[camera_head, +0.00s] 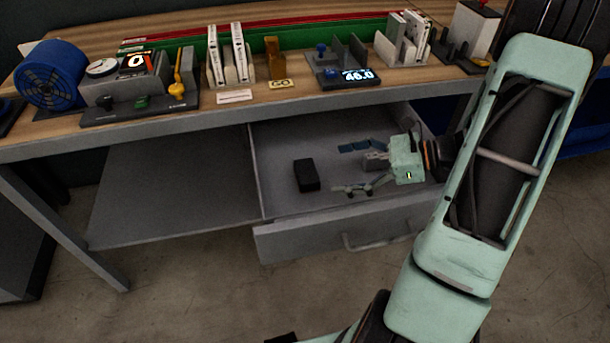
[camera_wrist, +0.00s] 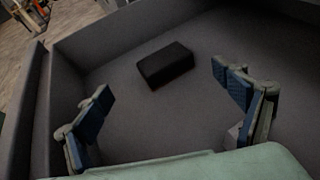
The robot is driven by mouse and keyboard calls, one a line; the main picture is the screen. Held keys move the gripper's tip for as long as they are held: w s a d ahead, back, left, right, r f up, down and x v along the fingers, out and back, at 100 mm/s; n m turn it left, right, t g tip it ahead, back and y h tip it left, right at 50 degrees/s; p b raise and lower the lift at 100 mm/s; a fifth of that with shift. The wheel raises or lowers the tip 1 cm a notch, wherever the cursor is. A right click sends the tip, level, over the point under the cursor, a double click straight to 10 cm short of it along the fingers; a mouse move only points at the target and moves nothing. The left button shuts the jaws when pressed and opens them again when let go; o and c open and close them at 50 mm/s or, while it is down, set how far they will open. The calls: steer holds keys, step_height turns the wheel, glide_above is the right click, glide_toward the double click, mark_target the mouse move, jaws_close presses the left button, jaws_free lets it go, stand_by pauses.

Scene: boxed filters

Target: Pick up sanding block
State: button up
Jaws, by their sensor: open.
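The sanding block (camera_head: 307,175) looks like a small black box and lies on the floor of the open drawer (camera_head: 283,150). It also shows in the wrist view (camera_wrist: 166,64), beyond the fingertips and near the middle between them. My gripper (camera_head: 348,168) is inside the drawer's space, to the right of the block in the head view, with its fingers pointing toward it. The gripper is open and empty, its blue finger pads (camera_wrist: 166,92) spread wide on either side. No finger touches the block.
Drawer walls stand around the block, with the front panel (camera_head: 345,232) and its handle nearest. The drawer floor around the block is bare. Above is the bench top (camera_head: 215,110), carrying a blue spool (camera_head: 50,76), racks and fixtures. A grey shelf (camera_head: 175,185) lies left of the drawer.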

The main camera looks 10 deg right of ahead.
mark_target(309, 171)
steer(key=b+x, duration=0.1)
steer(key=x, duration=0.6)
steer(key=shift+w+a, duration=0.15)
steer(key=shift+w, duration=0.1)
steer(key=c, duration=1.3)
